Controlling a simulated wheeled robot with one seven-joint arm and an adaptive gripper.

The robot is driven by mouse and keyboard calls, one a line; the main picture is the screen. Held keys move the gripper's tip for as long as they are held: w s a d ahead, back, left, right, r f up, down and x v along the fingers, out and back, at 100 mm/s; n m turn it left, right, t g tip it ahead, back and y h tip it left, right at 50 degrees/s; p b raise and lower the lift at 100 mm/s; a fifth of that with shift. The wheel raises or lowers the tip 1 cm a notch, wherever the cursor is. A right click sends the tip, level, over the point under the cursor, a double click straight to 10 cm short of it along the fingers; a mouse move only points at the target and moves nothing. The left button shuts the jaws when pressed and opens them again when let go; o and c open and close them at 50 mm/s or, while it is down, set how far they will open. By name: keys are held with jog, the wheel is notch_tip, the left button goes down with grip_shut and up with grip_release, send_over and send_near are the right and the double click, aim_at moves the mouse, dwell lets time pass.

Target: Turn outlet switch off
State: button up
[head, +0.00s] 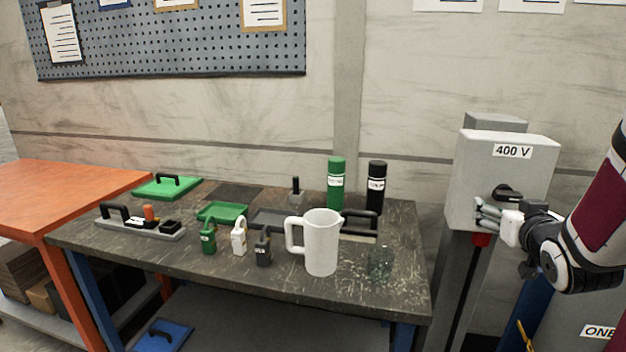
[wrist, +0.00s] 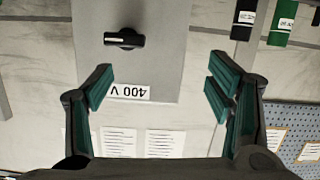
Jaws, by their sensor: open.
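The outlet box (head: 473,152) is a light grey box labelled "400 V" on a grey post at the right of the head view. Its black rotary switch (head: 508,192) is on the front face. In the wrist view, upside down, the switch (wrist: 124,39) shows with its handle lying across the picture, above the "400 V" label. My gripper (head: 480,210) is just in front of the box, at the lower edge of the switch in the head view. In the wrist view my gripper (wrist: 160,84) is open and empty, with the switch beyond its fingertips, apart from them.
A dark workbench (head: 190,257) stands to the left, with a white pitcher (head: 321,243), a green bottle (head: 336,186) and a black bottle (head: 376,188). A red part (head: 481,240) is under the box. An orange table (head: 60,185) is at far left.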

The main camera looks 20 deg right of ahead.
jog(key=t+h+b, duration=0.1)
jog(key=t, duration=0.1)
send_near(510, 196)
jog(key=s+a, duration=0.1)
jog(key=a, duration=0.1)
jog(key=d+m, duration=0.1)
jog(key=x, duration=1.2)
jog(key=shift+w+d+r, duration=0.1)
jog(key=shift+w+d, duration=0.15)
jog(key=shift+d, duration=0.15)
jog(key=shift+c, duration=0.5)
jog(key=shift+b, duration=0.3)
jog(key=c, duration=1.1)
